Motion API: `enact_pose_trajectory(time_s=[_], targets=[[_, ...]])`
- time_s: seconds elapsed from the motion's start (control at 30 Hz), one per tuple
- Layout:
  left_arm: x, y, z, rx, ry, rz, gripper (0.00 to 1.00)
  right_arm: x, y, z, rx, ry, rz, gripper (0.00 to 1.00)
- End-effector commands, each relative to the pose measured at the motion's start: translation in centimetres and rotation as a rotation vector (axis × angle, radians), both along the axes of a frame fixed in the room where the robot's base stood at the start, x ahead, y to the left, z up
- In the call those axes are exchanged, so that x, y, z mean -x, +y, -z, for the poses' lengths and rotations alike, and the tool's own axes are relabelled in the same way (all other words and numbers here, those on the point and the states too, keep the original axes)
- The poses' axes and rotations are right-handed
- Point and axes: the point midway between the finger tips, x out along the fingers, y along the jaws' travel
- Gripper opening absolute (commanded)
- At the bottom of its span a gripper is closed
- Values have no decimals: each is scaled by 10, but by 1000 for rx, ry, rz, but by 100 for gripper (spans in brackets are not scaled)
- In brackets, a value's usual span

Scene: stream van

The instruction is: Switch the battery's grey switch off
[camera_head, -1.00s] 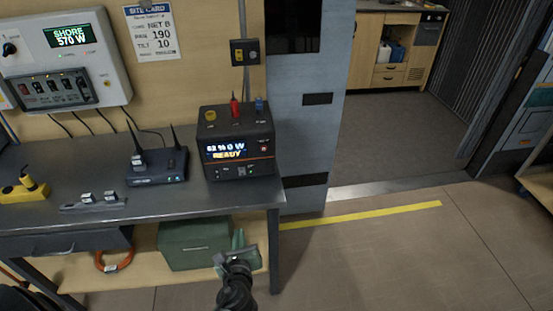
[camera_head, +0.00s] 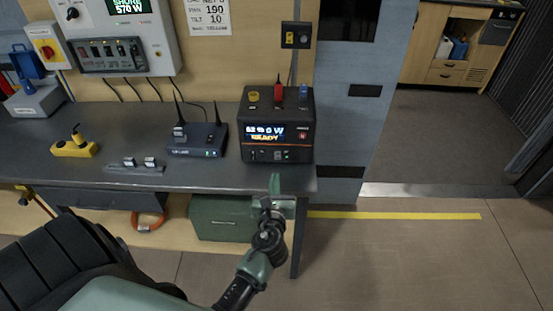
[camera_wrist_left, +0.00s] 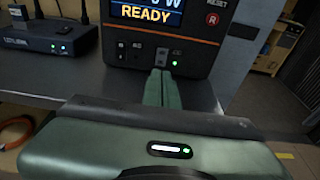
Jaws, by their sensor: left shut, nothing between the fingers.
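The battery (camera_head: 248,128) is a black box with an orange stripe at the right end of the workbench. Its lit screen (camera_head: 265,133) ends in READY, also readable in the left wrist view (camera_wrist_left: 146,14). A small grey switch (camera_wrist_left: 162,56) sits low on its front panel, with a green light (camera_wrist_left: 175,63) to its right. My left gripper (camera_head: 274,183) is shut and empty, in front of the battery near the bench's front edge. In the left wrist view its closed green fingertips (camera_wrist_left: 162,76) point at the panel just below the switch. Contact cannot be told. My right gripper is not in view.
A black router (camera_head: 197,140) with antennas stands left of the battery on the bench (camera_head: 215,178). A small switch strip (camera_head: 134,167) and a yellow plug block (camera_head: 74,148) lie farther left. A green case (camera_head: 220,215) is below. Floor to the right is open.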

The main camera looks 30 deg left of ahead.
Motion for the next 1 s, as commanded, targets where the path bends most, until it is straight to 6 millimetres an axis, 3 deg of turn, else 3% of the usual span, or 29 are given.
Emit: enact_pose_trajectory(time_s=[0.2, 0.4, 0.6, 1.0], targets=[[-41, 26, 8, -1, -1, -1, 0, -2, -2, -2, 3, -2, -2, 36], [-68, 42, 5, -1, -1, -1, 0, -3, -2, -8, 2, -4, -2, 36], [-78, 49, 5, 0, 0, -1, 0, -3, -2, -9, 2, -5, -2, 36], [-81, 50, 3, -1, 0, 0, 0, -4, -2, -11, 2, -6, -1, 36]])
